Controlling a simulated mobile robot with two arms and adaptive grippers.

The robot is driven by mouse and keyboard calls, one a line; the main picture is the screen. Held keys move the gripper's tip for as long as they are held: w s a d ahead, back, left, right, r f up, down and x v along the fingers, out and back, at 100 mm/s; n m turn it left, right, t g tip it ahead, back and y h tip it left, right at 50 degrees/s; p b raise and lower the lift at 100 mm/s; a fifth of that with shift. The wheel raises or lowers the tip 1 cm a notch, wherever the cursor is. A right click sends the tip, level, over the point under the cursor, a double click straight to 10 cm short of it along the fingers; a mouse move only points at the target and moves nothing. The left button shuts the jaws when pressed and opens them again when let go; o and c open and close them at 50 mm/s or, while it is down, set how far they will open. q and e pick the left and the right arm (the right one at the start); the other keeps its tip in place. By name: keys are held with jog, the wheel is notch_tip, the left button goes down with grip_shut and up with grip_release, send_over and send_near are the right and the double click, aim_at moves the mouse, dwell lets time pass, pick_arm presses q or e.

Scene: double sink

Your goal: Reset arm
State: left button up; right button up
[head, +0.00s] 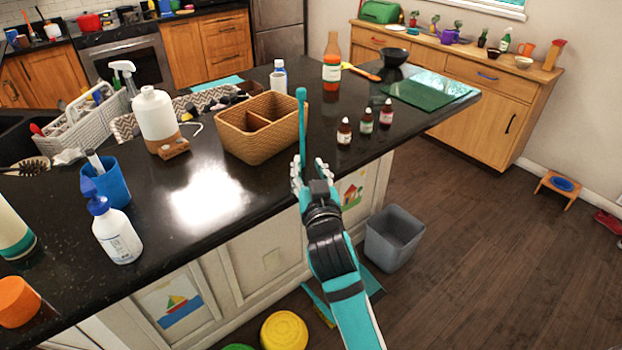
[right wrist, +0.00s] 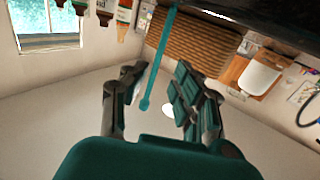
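My right gripper (head: 309,172) is in front of the wicker basket, near the counter's front edge. A thin teal stick (head: 301,118) with a rounded end rises upright from between its fingers. In the right wrist view the stick (right wrist: 158,62) runs between the two fingers of the gripper (right wrist: 160,78), and nothing else visible supports it. Its lower part is hidden, and the exact contact with the fingers is unclear. My left arm and gripper are not in view.
The wicker basket (head: 234,136), dropper bottles (head: 366,123), a white jug (head: 156,115), a blue cup (head: 113,184) and a pump bottle (head: 117,236) stand on the black counter (head: 180,240). A grey bin (head: 394,240) stands on the floor. Open floor lies at right.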

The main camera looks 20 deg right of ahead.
jog(key=shift+s+a, duration=0.1)
jog(key=shift+s, duration=0.85)
